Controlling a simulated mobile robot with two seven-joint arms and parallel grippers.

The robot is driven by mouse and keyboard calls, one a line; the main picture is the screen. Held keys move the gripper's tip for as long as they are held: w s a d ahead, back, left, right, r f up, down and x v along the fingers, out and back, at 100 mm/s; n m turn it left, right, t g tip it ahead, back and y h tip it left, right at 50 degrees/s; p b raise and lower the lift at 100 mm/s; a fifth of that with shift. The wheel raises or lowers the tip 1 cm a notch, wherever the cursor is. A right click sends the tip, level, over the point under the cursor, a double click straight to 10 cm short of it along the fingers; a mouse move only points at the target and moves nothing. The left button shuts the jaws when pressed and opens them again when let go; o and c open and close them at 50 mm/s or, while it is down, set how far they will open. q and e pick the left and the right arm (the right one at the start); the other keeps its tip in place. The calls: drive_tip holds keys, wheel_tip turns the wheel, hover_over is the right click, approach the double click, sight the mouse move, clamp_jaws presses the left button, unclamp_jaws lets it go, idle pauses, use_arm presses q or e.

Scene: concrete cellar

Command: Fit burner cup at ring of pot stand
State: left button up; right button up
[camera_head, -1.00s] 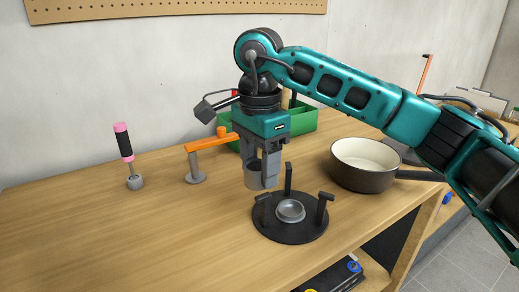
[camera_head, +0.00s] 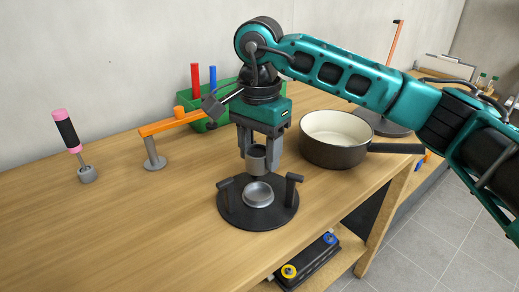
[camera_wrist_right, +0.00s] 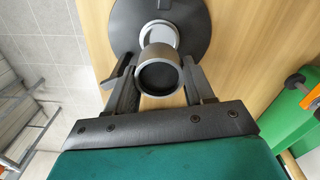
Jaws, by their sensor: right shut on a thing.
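The burner cup (camera_head: 257,163) is a small grey cup, upright in my right gripper (camera_head: 259,160). In the right wrist view, the cup (camera_wrist_right: 159,79) sits between the two dark fingers (camera_wrist_right: 160,85), which are shut on it. The pot stand (camera_head: 232,212) is a black round plate with upright posts, on the bench below the gripper. Its silver ring (camera_head: 258,194) is at the middle of the plate. In the head view the cup is just above and behind the ring, apart from it. In the wrist view the ring (camera_wrist_right: 158,33) is partly hidden by the cup. My left gripper is not in view.
A dark pot (camera_head: 335,150) with a pale inside stands right of the stand. An orange-armed grey post (camera_head: 153,150), a pink-and-black handled tool (camera_head: 68,132) and a green bin (camera_head: 222,98) stand left and behind. The bench front left is clear.

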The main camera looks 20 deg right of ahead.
drive_tip(key=shift+f+b, duration=0.35)
drive_tip(key=shift+f, duration=0.2)
wheel_tip(320, 180, down, 2)
drive_tip(key=shift+f+b, duration=0.15)
drive_tip(key=shift+b, duration=0.7)
drive_tip(key=shift+f+b, duration=0.55)
drive_tip(key=shift+f, duration=0.2)
use_arm(q)
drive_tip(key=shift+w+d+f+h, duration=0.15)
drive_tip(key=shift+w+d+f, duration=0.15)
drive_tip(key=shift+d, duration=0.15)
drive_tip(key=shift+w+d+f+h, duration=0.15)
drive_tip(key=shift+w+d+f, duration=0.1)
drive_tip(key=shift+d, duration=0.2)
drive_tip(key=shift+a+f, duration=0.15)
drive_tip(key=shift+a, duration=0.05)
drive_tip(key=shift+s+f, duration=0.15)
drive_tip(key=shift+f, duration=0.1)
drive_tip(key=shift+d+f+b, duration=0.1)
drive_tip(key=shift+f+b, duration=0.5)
drive_tip(key=shift+b, duration=0.35)
use_arm(e)
drive_tip(key=shift+f, duration=1)
